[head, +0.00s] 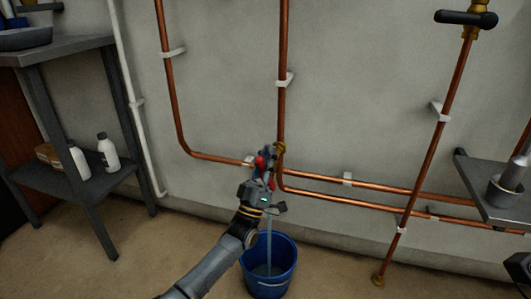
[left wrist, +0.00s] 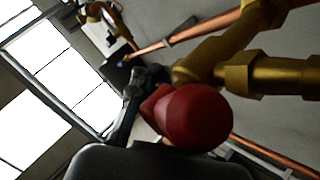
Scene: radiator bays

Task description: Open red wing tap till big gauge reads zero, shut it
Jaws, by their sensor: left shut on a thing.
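The red wing tap (head: 260,162) sits on a brass fitting at the low copper pipework on the wall. My left gripper (head: 265,172) is shut on it and hides much of it. In the left wrist view the rounded red wing (left wrist: 195,118) is close to the lens, in front of the brass body (left wrist: 235,75). A pale stream of water (head: 268,240) falls below the tap into a blue bucket (head: 270,275) on the floor. The big gauge is in neither view.
A brass valve with a black lever (head: 466,18) is at upper right. A grey shelf (head: 495,208) juts in at the right. A dark rack (head: 70,180) with white bottles (head: 108,152) stands at the left. The floor between rack and bucket is clear.

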